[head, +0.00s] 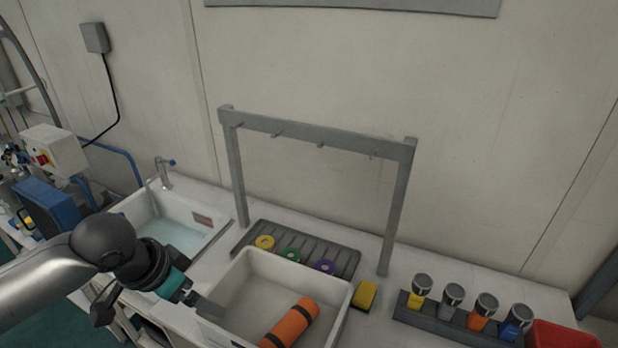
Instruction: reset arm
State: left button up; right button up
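My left arm comes in from the left, over the front of the sink. Its gripper (207,306) reaches the left rim of the white basin (244,279). A grey fingertip shows there, but the gap between the fingers cannot be made out, and I see nothing clearly held. My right gripper is not in view.
A sink (207,217) with water and a tap stands left. A grey rack frame (310,136) with pegs rises behind a ribbed tray (346,262) holding yellow, green and purple rings. A yellow sponge (365,294), a holder (440,324) of coloured canisters and a red bin (560,335) are right.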

pick_arm(q)
jog(key=s+d+f+n, duration=0.1)
jog(key=s+d+f, duration=0.6)
jog(key=s+d, duration=0.2)
jog(key=s+a+f+n+y, duration=0.2)
jog(key=s+a+n, duration=0.1)
jog(key=s, duration=0.4)
notch_tip(320, 180, down, 34)
jog(key=s+r+g+b, duration=0.1)
jog(key=s+g+b, duration=0.1)
jog(key=b, duration=0.9)
jog(key=s+a+f+b, duration=0.1)
jog(key=s+f+b, duration=0.2)
jog(key=s+f, duration=0.2)
jog(key=s+f+b, duration=0.4)
jog(key=s+f, duration=0.1)
jog(key=f, duration=0.7)
jog(key=s+a+f+g+b, duration=0.1)
jog(key=s+f+b, duration=0.3)
jog(key=f, duration=0.4)
jog(key=shift+s+a+f, duration=0.2)
jog(key=shift+s+a, duration=0.1)
jog(key=shift+s, duration=0.5)
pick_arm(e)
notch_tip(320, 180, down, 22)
pick_arm(q)
jog(key=shift+c, duration=0.2)
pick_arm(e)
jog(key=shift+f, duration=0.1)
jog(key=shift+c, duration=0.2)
